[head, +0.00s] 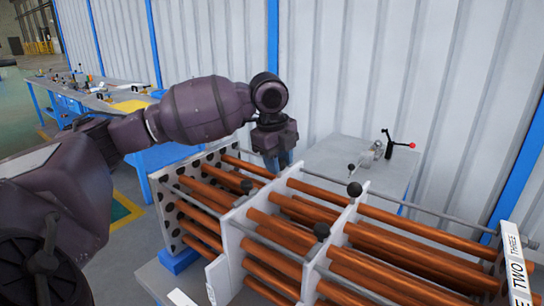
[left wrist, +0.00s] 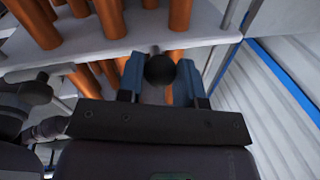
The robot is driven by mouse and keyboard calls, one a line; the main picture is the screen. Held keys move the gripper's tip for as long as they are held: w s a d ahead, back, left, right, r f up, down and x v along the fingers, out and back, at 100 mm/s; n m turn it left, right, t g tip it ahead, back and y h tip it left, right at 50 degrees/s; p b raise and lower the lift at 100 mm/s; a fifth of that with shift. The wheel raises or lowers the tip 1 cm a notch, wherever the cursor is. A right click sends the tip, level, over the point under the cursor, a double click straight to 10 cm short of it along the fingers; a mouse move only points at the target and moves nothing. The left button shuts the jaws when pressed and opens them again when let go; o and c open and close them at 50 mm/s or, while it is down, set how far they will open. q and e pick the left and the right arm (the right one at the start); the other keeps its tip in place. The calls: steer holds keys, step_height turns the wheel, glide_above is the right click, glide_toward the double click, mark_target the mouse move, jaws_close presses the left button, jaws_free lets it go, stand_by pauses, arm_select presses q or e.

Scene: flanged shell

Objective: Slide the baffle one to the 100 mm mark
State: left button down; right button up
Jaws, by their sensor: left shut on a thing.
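My left gripper (head: 277,162) reaches over the rear of the tube bundle from the left. In the left wrist view, its blue fingers (left wrist: 162,82) are shut on a black ball knob (left wrist: 160,68). This knob is hidden behind the fingers in the head view. The knob sits at the edge of a white baffle plate (left wrist: 120,45). In the head view, the nearest white baffle plate (head: 233,245) stands upright around the copper tubes, just right of the gripper. A second baffle plate (head: 340,232) stands further right. I see no baffle number on either plate. My right gripper is not in view.
A perforated end plate (head: 170,215) stands at the left. A sign reading TWO and THREE (head: 515,260) is at the lower right. A grey table (head: 350,160) with a red-tipped tool stands behind, near the wall.

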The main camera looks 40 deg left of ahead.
arm_select(q)
steer(key=c, duration=0.8)
jaws_free()
steer(key=shift+c, duration=0.2)
steer(key=shift+o, duration=0.3)
steer(key=shift+r, duration=0.1)
steer(key=shift+r, duration=0.35)
step_height(320, 180, up, 10)
steer(key=s+p, duration=0.2)
steer(key=shift+f, duration=0.15)
